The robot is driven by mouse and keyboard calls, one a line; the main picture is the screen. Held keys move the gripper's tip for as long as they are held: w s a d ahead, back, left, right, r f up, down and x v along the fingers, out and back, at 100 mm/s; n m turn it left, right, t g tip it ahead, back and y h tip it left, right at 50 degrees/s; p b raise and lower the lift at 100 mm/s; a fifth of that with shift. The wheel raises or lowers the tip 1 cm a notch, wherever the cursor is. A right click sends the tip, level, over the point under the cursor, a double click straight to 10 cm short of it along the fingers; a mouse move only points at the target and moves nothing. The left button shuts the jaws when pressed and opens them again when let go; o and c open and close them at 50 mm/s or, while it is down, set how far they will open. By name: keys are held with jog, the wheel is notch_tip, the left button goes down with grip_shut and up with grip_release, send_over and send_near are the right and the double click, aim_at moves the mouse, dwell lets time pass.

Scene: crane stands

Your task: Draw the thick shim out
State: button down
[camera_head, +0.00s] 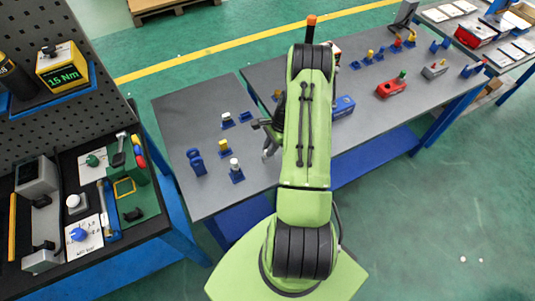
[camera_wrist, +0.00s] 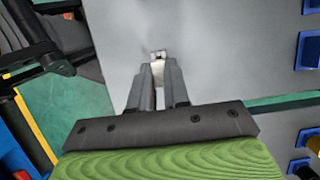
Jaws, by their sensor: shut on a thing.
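My gripper (camera_wrist: 158,72) shows in the wrist view over the grey bench top. Its two grey fingers are shut on a small pale metallic piece (camera_wrist: 158,56), whose end shows at and just past the fingertips. I cannot tell for sure from its shape whether this is the thick shim. In the head view my green arm reaches over the bench, and the grey fingers (camera_head: 269,150) show only partly at its left side. The arm hides the bench behind it. No other piece can be made out clearly as a shim.
The grey bench (camera_head: 180,112) carries blue stands with white and yellow tops (camera_head: 236,171), a blue block (camera_head: 343,106) and a red block (camera_head: 391,88). A tool-covered side bench (camera_head: 20,270) stands at left. The bench's far left corner is bare.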

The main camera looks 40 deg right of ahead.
jog(key=shift+r+p, duration=1.9)
jog(key=shift+r, duration=1.25)
